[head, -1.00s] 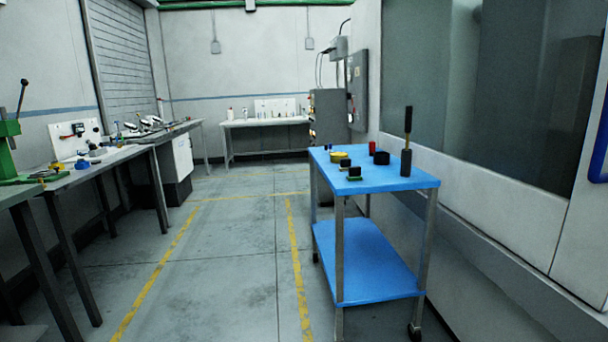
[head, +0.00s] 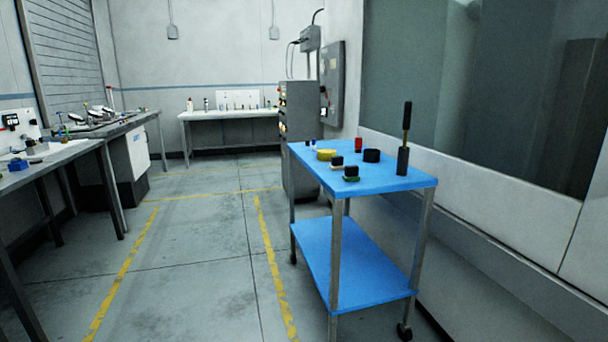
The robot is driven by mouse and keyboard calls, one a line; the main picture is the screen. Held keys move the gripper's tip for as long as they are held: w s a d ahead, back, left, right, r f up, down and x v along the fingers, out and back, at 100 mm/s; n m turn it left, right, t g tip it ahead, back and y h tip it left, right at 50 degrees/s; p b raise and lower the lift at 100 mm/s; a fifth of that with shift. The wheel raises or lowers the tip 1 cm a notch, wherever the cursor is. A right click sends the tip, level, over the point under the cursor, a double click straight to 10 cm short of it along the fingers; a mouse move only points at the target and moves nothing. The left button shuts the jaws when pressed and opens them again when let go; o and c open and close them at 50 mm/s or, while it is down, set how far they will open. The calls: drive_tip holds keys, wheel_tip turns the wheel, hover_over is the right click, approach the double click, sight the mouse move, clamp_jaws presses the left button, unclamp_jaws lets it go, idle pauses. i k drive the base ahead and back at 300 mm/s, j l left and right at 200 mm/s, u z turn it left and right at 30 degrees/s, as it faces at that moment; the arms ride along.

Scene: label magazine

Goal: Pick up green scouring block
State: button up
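A small block with a green base and a dark top (head: 351,174) sits near the front edge of the blue cart's top shelf (head: 392,183); it is too small to tell for sure that it is the green scouring block. Close behind it is another small dark block with a yellowish base (head: 337,162). My gripper does not show in the head view.
The cart top also holds a yellow round item (head: 326,155), a black round item (head: 372,155), a red item (head: 358,145) and a tall dark tool (head: 404,145). Workbenches (head: 50,158) stand left. A machine wall (head: 480,185) borders the right. The floor between (head: 200,250) is clear.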

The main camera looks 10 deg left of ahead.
sight(351, 172)
drive_tip(key=i+l, duration=0.1)
drive_tip(key=i, duration=0.45)
drive_tip(key=i+l+u, duration=0.1)
drive_tip(key=i, duration=0.45)
drive_tip(key=i+l+u, duration=0.1)
drive_tip(key=i, duration=0.45)
drive_tip(key=i+l, duration=0.3)
drive_tip(key=i, duration=0.25)
